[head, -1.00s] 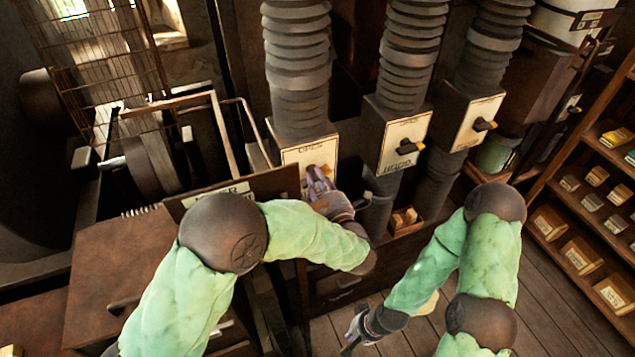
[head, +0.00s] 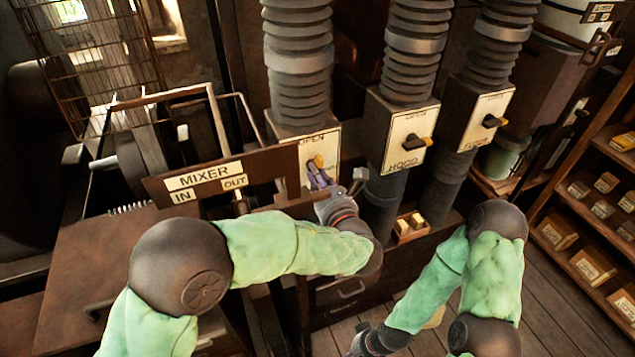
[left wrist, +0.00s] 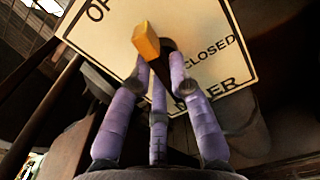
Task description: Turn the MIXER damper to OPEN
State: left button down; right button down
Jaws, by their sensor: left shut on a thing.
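The MIXER damper's pale plate (head: 330,150) sits below the leftmost ribbed duct, with OPEN at its top. Its dark handle has a yellow tip (head: 318,161). In the left wrist view the yellow tip (left wrist: 147,42) lies between the partly cut-off OPEN and the word CLOSED, and the plate (left wrist: 105,42) shows part of its lower name behind the fingers. My left gripper (head: 320,180) is shut on the handle, its purple fingers on either side of the dark shaft (left wrist: 165,65). My right gripper (head: 360,345) hangs low at the bottom edge, its fingers cut off.
The HOOD damper plate (head: 405,145) and another damper plate (head: 488,120) stand to the right, their yellow-tipped handles pointing right. A MIXER IN/OUT sign board (head: 250,170) stands left of my left gripper. Shelves of small boxes (head: 590,205) line the right. Wooden floor is free below.

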pick_arm(q)
jog(key=shift+f+n+b, duration=0.2)
jog(key=shift+n+b, duration=0.8)
jog(key=shift+n, duration=0.2)
jog(key=c, duration=1.1)
grip_release()
jog(key=shift+c, duration=0.2)
jog(key=shift+r, duration=0.1)
jog(key=v, duration=1.2)
